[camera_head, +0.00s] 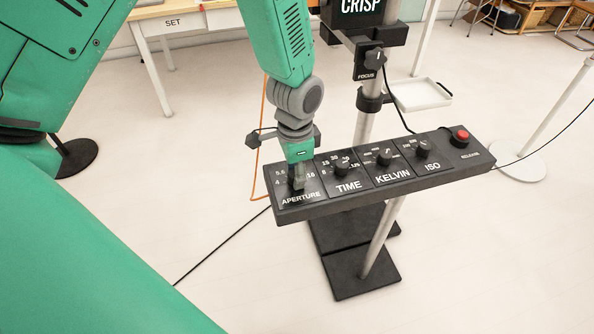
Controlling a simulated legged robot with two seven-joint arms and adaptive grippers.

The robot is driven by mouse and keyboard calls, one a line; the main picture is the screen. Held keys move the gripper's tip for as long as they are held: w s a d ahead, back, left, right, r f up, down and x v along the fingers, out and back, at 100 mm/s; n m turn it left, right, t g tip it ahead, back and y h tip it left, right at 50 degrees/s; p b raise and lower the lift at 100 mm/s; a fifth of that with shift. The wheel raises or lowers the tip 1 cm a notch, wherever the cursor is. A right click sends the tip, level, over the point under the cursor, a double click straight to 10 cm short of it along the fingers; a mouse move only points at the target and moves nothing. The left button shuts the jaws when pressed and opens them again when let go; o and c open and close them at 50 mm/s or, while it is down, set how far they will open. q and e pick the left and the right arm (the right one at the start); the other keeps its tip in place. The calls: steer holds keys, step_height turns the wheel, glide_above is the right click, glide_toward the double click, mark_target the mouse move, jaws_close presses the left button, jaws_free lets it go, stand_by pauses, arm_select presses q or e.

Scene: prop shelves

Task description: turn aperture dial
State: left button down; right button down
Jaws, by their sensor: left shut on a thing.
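The black control panel (380,187) stands on a pole at the middle right, with a row of labelled dials. The aperture dial (297,190) is at its left end, above the word APERTURE, and is mostly hidden by my left gripper. My left gripper (297,181) points down from above and is shut on the aperture dial. My right gripper is not in view.
The time dial (342,169), kelvin dial (384,158) and ISO dial (423,149) sit to the right, then a red release button (460,135). A focus knob (378,58) and a white tray (420,94) are behind the panel. Floor to the left is largely clear.

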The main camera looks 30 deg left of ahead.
arm_select(q)
steer(key=n+p, duration=0.2)
steer(key=n, duration=0.1)
steer(key=shift+r+n, duration=0.1)
steer(key=shift+n, duration=0.3)
steer(key=shift+n+p, duration=1)
steer(key=shift+n, duration=0.5)
steer(key=c, duration=1.2)
jaws_free()
